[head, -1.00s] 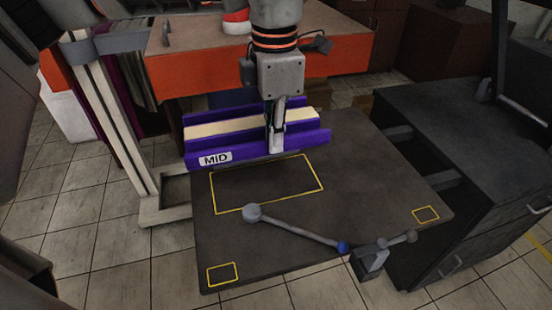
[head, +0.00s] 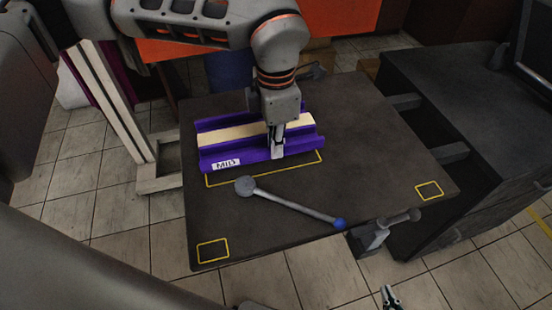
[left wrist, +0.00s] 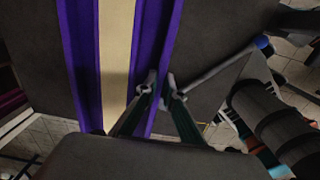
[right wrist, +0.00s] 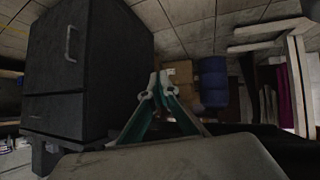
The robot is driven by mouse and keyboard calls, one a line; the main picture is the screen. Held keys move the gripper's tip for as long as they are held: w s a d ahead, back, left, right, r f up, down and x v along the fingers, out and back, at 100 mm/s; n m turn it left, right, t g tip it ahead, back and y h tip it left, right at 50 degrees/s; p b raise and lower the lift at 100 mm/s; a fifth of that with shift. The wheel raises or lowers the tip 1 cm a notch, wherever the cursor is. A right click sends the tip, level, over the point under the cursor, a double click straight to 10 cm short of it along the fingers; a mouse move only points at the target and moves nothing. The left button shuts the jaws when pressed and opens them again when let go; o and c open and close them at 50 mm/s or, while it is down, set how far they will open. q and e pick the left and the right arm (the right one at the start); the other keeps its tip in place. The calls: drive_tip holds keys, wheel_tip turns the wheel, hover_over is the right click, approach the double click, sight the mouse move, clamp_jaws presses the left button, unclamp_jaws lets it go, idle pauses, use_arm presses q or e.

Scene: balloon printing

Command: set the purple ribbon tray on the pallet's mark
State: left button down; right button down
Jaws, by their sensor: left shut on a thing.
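The purple ribbon tray (head: 240,152), with a cream ribbon strip (head: 225,138) and a white label on its front, is over the back part of the yellow rectangular mark (head: 232,181) on the dark pallet (head: 370,130). The mark's front line shows in front of the tray; its rear is hidden. I cannot tell whether the tray touches the pallet. My left gripper (head: 278,148) is shut on the tray's front wall, seen closely in the left wrist view (left wrist: 160,90). My right gripper (head: 388,296) is near the bottom edge, away from the tray; its fingertips look together and empty in the right wrist view (right wrist: 156,82).
A grey rod with a blue end (head: 300,209) lies on the pallet in front of the mark. Small yellow squares mark the front left (head: 212,250) and right (head: 429,190) corners. A dark cabinet (head: 450,100) stands to the right. A blue barrel (right wrist: 213,80) stands behind.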

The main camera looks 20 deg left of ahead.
use_arm(q)
drive_tip(key=shift+f, duration=0.9)
wheel_tip(320, 180, down, 4)
drive_tip(key=shift+r+b, duration=0.15)
drive_tip(key=shift+b, duration=0.15)
drive_tip(key=shift+r, duration=0.1)
use_arm(e)
drive_tip(key=shift+w, duration=0.3)
use_arm(q)
drive_tip(key=c, duration=2.6)
unclamp_jaws()
drive_tip(key=shift+f, duration=0.2)
drive_tip(key=o, duration=0.4)
drive_tip(key=shift+o, duration=0.2)
use_arm(e)
drive_tip(key=shift+f, duration=0.1)
use_arm(q)
drive_tip(key=shift+r, duration=0.1)
